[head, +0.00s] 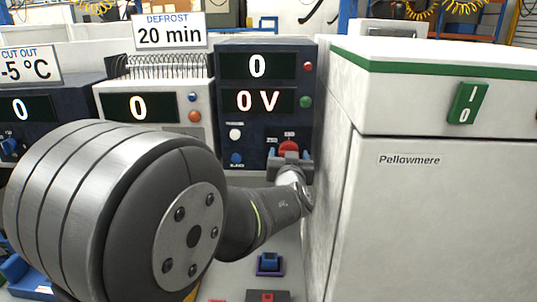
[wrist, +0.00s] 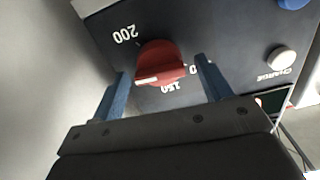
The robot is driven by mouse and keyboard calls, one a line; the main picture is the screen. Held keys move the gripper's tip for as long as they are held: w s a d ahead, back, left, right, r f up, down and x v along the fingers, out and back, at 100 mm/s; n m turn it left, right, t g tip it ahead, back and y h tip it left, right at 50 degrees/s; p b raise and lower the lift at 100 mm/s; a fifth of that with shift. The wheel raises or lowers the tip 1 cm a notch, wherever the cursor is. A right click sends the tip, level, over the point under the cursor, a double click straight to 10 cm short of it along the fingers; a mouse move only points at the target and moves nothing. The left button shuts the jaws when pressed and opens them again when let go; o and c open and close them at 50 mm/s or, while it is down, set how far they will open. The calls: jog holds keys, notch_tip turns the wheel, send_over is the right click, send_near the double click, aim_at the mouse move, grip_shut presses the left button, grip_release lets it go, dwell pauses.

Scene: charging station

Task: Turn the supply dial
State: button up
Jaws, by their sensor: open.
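The red supply dial (head: 289,147) sits low on the front of the dark blue supply unit (head: 225,125), whose displays read 0 and 0 V. In the wrist view the dial (wrist: 161,62) has a white pointer mark on its left part, with the labels 200 and 150 near it. My gripper (wrist: 162,80) is open, with one blue finger on each side of the dial. I see gaps between the fingers and the dial. In the head view my gripper (head: 290,161) is small and partly hides the dial's lower part.
A white button marked CHARGE (wrist: 281,58) and a blue button (wrist: 293,3) are on the same panel. A large white cabinet (head: 430,210) stands close on the right of the arm. A white unit (head: 150,105) with a coil on top stands left of the supply unit.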

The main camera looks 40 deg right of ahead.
jog(key=shift+w+d, duration=0.4)
jog(key=c, duration=1)
jog(key=shift+o, duration=0.2)
jog(key=shift+n, duration=0.4)
jog(key=n, duration=0.4)
jog(key=shift+n, duration=0.4)
jog(key=n, duration=0.5)
